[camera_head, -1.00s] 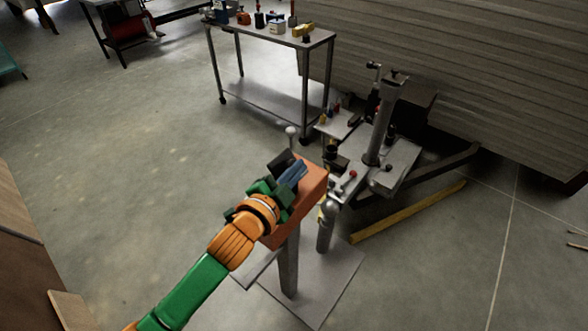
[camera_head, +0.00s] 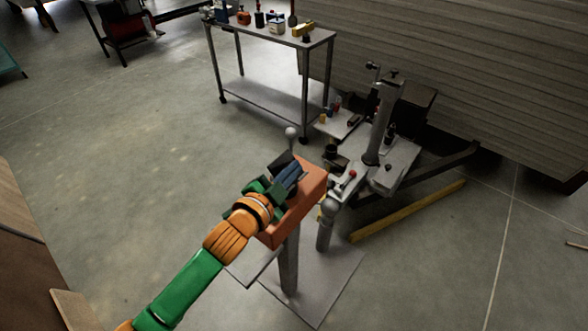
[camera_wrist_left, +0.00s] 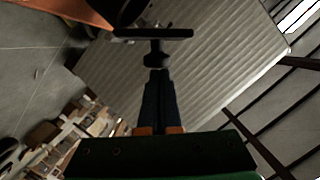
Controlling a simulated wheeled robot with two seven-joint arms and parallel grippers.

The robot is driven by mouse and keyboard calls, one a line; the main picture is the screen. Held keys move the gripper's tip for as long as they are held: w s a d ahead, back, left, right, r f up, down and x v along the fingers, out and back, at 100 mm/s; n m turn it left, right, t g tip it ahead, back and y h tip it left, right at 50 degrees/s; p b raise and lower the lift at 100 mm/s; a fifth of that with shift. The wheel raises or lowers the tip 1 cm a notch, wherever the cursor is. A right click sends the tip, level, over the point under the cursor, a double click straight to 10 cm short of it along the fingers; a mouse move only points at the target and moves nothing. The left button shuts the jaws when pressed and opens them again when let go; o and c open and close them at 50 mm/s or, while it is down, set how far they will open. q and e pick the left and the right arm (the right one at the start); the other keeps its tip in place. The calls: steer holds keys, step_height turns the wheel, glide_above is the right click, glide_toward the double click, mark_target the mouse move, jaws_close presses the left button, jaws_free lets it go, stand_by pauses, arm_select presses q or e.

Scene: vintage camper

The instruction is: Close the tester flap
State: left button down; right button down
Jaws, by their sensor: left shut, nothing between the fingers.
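The tester is an orange box (camera_head: 303,200) on a grey post above a flat base plate. A dark raised panel (camera_head: 279,162), which looks like its flap, stands tilted up at the box's far left side. My left gripper (camera_head: 297,169) is shut and empty, over the top of the box and close beside the panel; I cannot tell whether they touch. The gripper and wrist hide part of the box top. In the left wrist view, the shut fingers (camera_wrist_left: 157,75) point toward a dark T-shaped part, with the orange box (camera_wrist_left: 88,14) at upper left. My right gripper is not in view.
A trailer hitch with a jack post (camera_head: 382,125) stands right of the tester, close to it. A yellow bar (camera_head: 410,211) lies on the floor. A wheeled cart (camera_head: 270,94) with small items stands behind.

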mark_target(283, 161)
arm_select(q)
steer(key=shift+w+a+n+p, duration=0.15)
steer(key=shift+n+p, duration=0.15)
steer(key=shift+p, duration=0.05)
steer(key=shift+w+a+r+n+p, duration=0.15)
steer(key=shift+w+a+n+p, duration=0.25)
steer(key=shift+n+p, duration=0.4)
steer(key=shift+w+a+n+g+h+p, duration=0.15)
steer(key=shift+a+n+g+h+p, duration=0.25)
steer(key=shift+n+p, duration=0.1)
steer(key=shift+w+a+f+n, duration=0.25)
steer(key=shift+a+f+n, duration=0.15)
steer(key=shift+n, duration=0.2)
steer(key=shift+w+a+f+n+g+h+b, duration=0.3)
steer(key=shift+n+g+h, duration=0.1)
steer(key=shift+n, duration=0.3)
steer(key=shift+a+f, duration=0.15)
steer(key=shift+w+a, duration=0.1)
steer(key=shift+w, duration=0.05)
